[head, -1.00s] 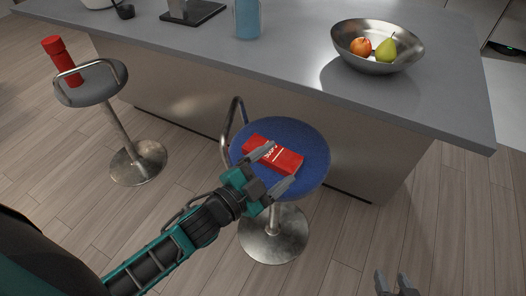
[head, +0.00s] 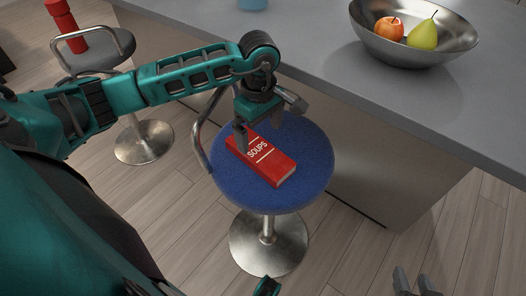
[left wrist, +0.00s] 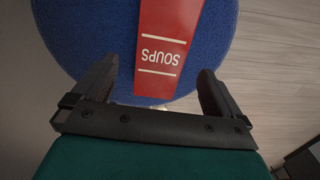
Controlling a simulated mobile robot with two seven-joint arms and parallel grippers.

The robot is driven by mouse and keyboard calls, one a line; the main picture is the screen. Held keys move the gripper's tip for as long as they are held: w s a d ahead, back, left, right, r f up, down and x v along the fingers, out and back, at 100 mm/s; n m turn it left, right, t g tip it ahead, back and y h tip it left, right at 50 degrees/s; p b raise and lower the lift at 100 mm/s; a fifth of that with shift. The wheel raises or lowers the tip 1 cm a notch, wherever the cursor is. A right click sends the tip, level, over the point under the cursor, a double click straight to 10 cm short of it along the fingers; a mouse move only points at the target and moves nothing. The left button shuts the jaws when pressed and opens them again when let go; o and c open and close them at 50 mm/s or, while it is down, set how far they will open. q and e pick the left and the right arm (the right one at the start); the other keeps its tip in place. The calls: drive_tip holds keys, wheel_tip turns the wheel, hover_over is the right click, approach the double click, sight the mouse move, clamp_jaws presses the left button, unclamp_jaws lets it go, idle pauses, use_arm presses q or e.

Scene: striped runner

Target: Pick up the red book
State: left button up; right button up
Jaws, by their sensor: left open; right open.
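The red book (head: 262,160), with "SOUPS" in white on its cover, lies flat on the blue seat of a stool (head: 305,188). My left gripper (head: 258,120) is above the seat, pointing down over the book's far end. It is open and empty. In the left wrist view the red book (left wrist: 165,45) extends between the two spread fingers (left wrist: 160,92), with blue seat showing on both sides. I cannot tell how high the fingers are above it. My right gripper (head: 415,280) shows at the bottom right edge, open and apart from the book.
The stool's metal back rail (head: 197,145) stands left of the seat. A grey counter (head: 400,110) runs behind, with a metal bowl (head: 455,45) of fruit. Another stool (head: 100,50) with a red object (head: 68,28) is at the far left.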

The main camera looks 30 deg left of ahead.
sight(260, 151)
use_arm(q)
wheel_tip(260, 151, down, 3)
drive_tip(key=shift+s+r, duration=0.1)
drive_tip(key=shift+r, duration=0.05)
wheel_tip(260, 151, down, 4)
drive_tip(key=shift+f+b, duration=0.1)
drive_tip(key=shift+b, duration=0.55)
drive_tip(key=shift+c, duration=0.5)
drive_tip(key=c, duration=1)
